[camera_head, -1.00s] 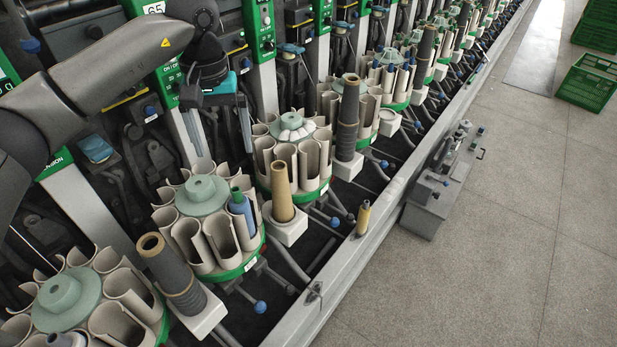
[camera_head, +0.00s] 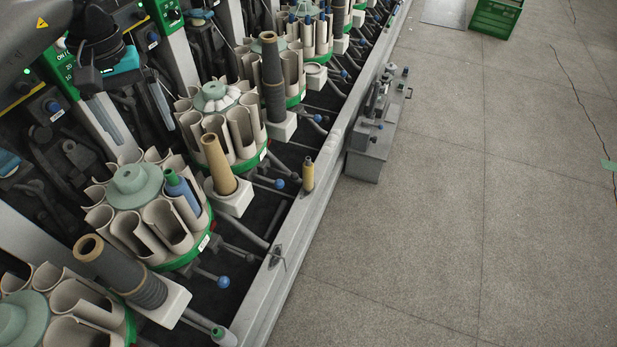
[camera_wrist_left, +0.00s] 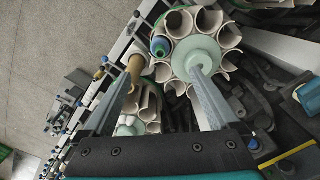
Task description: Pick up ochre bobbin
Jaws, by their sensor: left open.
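The ochre bobbin (camera_head: 308,174) is small and slim with a dark tip. It stands upright on the grey rail along the machine's front in the head view. My left gripper (camera_head: 143,130) is at the upper left of the head view, above and behind a carousel, well left of the bobbin. It is open and empty; its two fingers (camera_wrist_left: 163,74) are spread apart in the left wrist view. My right gripper is not in view.
A carousel (camera_head: 130,185) of beige pockets holds a blue bobbin (camera_head: 182,192). A tan cone (camera_head: 218,163) and dark cones (camera_head: 120,270) stand on white blocks near the rail. A grey box (camera_head: 372,150) stands beyond the bobbin. The floor to the right is clear up to a green crate (camera_head: 497,17).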

